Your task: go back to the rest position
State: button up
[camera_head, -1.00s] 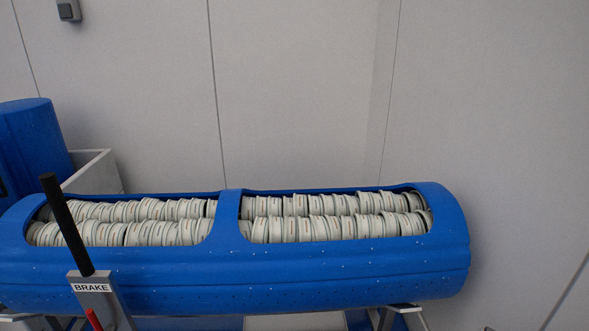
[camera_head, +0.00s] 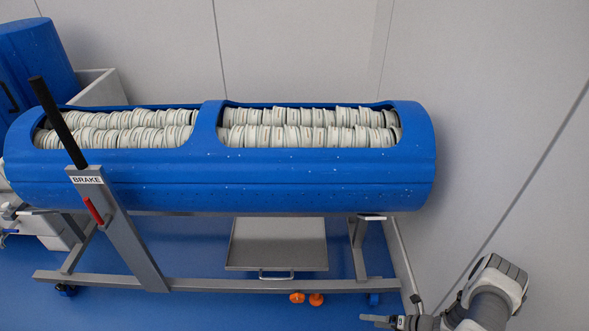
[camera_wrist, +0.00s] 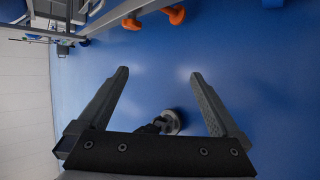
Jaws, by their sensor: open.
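My gripper (camera_wrist: 158,80) is open and empty in the wrist view, its two dark fingers spread apart over the blue floor. In the head view my arm shows at the lower right, with the gripper end (camera_head: 378,319) low beside the right end of the cart. The fingers touch nothing that I can see. A blue tub carrier (camera_head: 300,180) lies lengthwise on the cart, with two openings full of pale round tubs (camera_head: 305,126).
The grey cart frame (camera_head: 200,285) carries a brake lever (camera_head: 58,122) at the left and a low tray (camera_head: 278,245). Walls stand behind and right. The front floor is clear.

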jog(key=w+r+n+g+h, duration=0.1)
jog(key=w+r+n, duration=0.35)
jog(key=r, duration=0.55)
jog(key=w+r+n+g, duration=0.1)
jog(key=w+r+n, duration=0.3)
jog(key=r, duration=0.6)
jog(key=w+r+n+g+h, duration=0.1)
jog(key=w+r+n, duration=0.3)
jog(key=r, duration=0.6)
jog(key=s+a+r+n+h, duration=0.1)
jog(key=s+a+r+n, duration=0.1)
jog(key=r+n, duration=0.35)
jog(key=s+a+r+n+h, duration=0.1)
jog(key=s+a+r+n, duration=0.1)
jog(key=r, duration=0.6)
jog(key=s+a+r+n, duration=0.1)
jog(key=a+r+n, duration=0.2)
jog(key=r, duration=0.4)
jog(key=s+a+r+n+t+h, duration=0.2)
jog(key=s+a+r+n+h, duration=0.1)
jog(key=s+r+n, duration=0.6)
jog(key=s+a+r+n+t+h, duration=0.25)
jog(key=s+r+n, duration=0.4)
jog(key=s, duration=0.55)
notch_tip(320, 180, up, 24)
jog(key=p, duration=2.3)
jog(key=shift+f+g, duration=0.2)
jog(key=shift+g, duration=0.25)
